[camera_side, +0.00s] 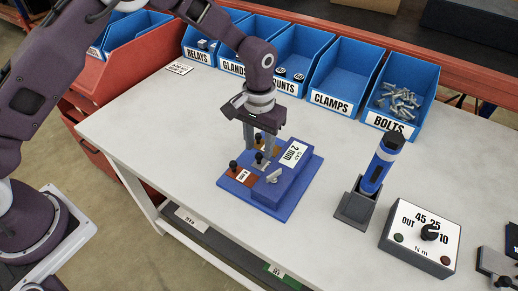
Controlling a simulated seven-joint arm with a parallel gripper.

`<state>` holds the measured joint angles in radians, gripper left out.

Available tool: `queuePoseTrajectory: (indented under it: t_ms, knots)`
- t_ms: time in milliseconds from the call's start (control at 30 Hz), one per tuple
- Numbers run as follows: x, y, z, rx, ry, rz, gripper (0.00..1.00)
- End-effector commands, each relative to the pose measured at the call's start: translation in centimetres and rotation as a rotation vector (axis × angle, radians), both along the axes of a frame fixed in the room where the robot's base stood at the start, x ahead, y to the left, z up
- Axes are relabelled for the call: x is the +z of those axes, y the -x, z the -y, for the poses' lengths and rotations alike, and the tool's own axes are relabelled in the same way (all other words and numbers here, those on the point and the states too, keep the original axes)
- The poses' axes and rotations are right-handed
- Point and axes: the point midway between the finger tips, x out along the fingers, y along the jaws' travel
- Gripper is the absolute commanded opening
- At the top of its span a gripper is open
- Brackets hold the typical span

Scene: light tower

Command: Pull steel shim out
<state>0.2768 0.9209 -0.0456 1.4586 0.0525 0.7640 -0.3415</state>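A blue fixture (285,203) stands on the table with a raised block labelled "GAP 2 mm". Along its left side are tabs with black knobs: a reddish-brown one (238,178) at the front, a grey one that looks like the steel shim (260,167) in the middle, and a yellowish one (267,147) at the back, partly hidden by my gripper. My gripper (260,149) points down over the fixture. Its two fingers are apart, just above and around the steel shim's knob. I cannot tell whether they touch it.
Blue bins labelled relays, glands, clamps and bolts (402,92) line the back. Right of the fixture, a blue and black tool (379,165) stands in a grey holder (355,208). A grey dial box (420,238) sits farther right. The table (170,130) is clear left of the fixture.

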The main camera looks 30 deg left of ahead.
Motion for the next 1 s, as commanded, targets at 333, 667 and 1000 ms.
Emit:
queuePoseTrajectory:
  t_ms: [333, 667, 1000]
  knots:
    - [-2.2, 0.0, 0.0, 0.001, 0.001, 0.001, 0.39]
    - [-2.1, 0.0, 0.0, 0.001, 0.000, 0.001, 0.00]
    - [-2.1, 0.0, 0.0, 0.001, 0.000, 0.001, 0.00]
